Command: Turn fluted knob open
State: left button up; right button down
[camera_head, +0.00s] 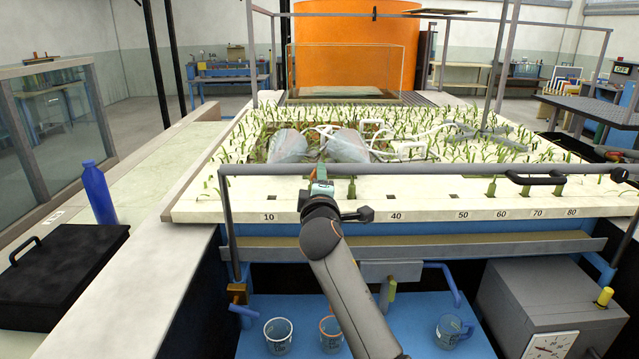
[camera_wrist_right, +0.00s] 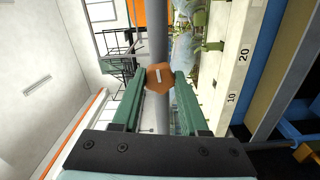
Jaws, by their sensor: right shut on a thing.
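A brown-orange faceted knob (camera_wrist_right: 160,78) with a short white mark sits between the tips of my right gripper's two green fingers in the right wrist view. The mark runs nearly up and down in that picture, slightly tilted. My right gripper (camera_wrist_right: 159,88) is shut on this knob. A grey pipe or rail (camera_wrist_right: 158,35) runs behind it. My left gripper is out of view.
A grey rail (camera_head: 430,169) crosses the front of the planted bed (camera_head: 430,208). Several cups, including a clear one (camera_head: 278,336), stand on the blue shelf below. A grey box (camera_head: 545,305) with a dial and yellow knob is right. A blue bottle (camera_head: 98,192) stands left.

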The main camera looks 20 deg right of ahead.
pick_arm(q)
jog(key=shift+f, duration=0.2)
pick_arm(e)
jog(key=shift+m, duration=0.5)
jog(key=shift+c, duration=2.2)
grip_release()
